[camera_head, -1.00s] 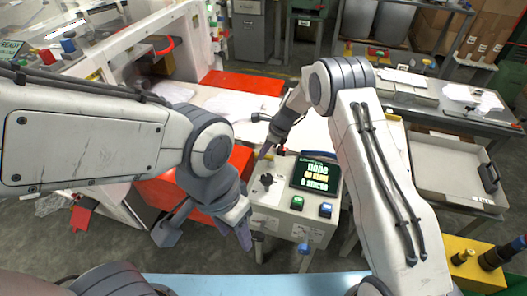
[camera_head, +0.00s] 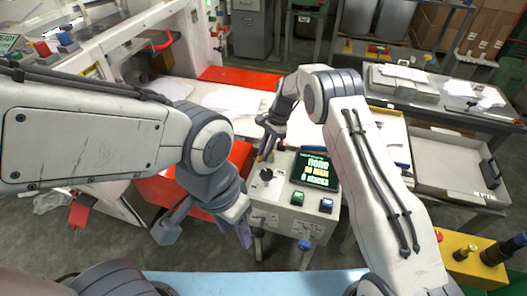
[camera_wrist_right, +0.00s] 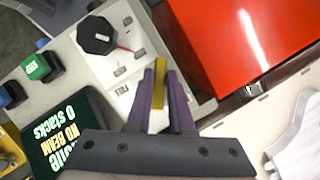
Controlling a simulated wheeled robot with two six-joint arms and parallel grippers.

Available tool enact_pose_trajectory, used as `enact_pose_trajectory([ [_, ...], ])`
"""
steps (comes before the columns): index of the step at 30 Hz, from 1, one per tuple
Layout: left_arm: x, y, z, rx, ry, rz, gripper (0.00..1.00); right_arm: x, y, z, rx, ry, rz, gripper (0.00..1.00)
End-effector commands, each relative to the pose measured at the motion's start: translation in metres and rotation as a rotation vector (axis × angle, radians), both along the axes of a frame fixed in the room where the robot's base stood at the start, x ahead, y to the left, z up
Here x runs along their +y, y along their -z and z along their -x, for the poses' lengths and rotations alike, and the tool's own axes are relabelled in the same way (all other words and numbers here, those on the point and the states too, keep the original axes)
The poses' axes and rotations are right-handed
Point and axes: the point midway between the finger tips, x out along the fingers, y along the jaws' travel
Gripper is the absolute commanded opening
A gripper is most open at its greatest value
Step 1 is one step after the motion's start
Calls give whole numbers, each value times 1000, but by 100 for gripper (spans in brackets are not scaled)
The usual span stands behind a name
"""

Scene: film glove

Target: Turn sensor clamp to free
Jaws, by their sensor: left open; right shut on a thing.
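The control console (camera_head: 285,215) has a black knob (camera_head: 266,175) with a red pointer, also in the right wrist view (camera_wrist_right: 97,36). A screen (camera_head: 314,170) shows "none", "NO BEAM" and "0 stacks". My right gripper (camera_head: 264,152) is shut on a slim yellow bar (camera_wrist_right: 160,85) at the console's edge, beside the knob. The bar stands between the purple fingers, and its lower part is hidden. I cannot tell for certain that it is the sensor clamp. My left gripper (camera_head: 243,228) is open and empty, in front of the console's left side.
Green (camera_head: 298,199) and blue (camera_head: 326,205) buttons sit on the console front. A red panel (camera_wrist_right: 240,40) lies close past the right gripper. A white table with papers (camera_head: 225,102) stands behind. A grey tray (camera_head: 445,170) is on the right.

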Motion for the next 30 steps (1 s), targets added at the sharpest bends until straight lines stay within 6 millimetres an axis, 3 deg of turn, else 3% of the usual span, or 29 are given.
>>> enact_pose_trajectory([
  [15, 0, 11, 0, 0, 0, 0, 50, -10, 0, 7, -3, -448, 1, 0],
  [30, 0, 14, 0, 0, 0, 0, 50, -16, -1, 10, -4, -631, 1, 0],
])
